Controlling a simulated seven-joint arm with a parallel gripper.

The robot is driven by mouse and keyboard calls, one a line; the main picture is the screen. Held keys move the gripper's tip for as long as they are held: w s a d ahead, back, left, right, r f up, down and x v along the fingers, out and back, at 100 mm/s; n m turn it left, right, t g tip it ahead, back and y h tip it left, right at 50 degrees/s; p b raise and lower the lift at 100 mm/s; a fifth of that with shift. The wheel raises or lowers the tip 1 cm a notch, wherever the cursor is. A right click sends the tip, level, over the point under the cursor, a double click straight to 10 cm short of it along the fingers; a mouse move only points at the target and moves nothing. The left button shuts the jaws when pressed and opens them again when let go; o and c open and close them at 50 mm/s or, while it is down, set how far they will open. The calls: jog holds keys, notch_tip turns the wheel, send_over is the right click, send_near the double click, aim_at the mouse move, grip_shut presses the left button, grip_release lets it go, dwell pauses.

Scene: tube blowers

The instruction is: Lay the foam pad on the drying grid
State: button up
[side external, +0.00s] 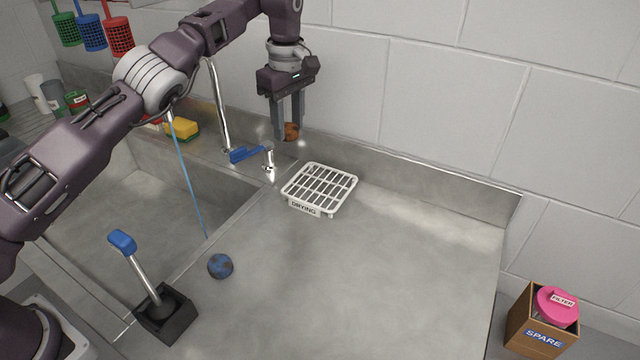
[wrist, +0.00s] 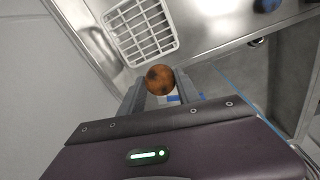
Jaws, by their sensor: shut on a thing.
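A round orange-brown pad with dark spots (side external: 291,131), which looks like the foam pad, is held between the fingers of my gripper (side external: 288,132). It also shows between the fingertips in the wrist view (wrist: 159,79). My gripper is shut on it and points down, held above the counter near the back wall. The white drying grid (side external: 318,186), with a DRYING label on its front, stands on the counter below and to the right of the gripper in the side view. In the wrist view the grid (wrist: 141,34) lies beyond the pad, apart from it, and looks empty.
A blue spotted round pad (side external: 220,265) lies on the counter near a blue-handled lever (side external: 150,283). A blue-handled tap (side external: 247,155) stands left of the grid. A SPARE box (side external: 543,330) is at the lower right. The counter right of the grid is clear.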

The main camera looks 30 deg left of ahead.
aim_at(302, 187)
jog(key=d, duration=0.1)
jog(key=d+f, duration=0.1)
jog(key=d, duration=0.1)
jog(key=shift+s+d+f+m+h, duration=0.1)
jog(key=shift+s+f+m+h, duration=0.2)
jog(key=shift+s, duration=0.1)
notch_tip(302, 187, down, 10)
jog(key=shift+f, duration=0.1)
dwell(0.3)
jog(key=shift+f, duration=0.1)
jog(key=o, duration=1.3)
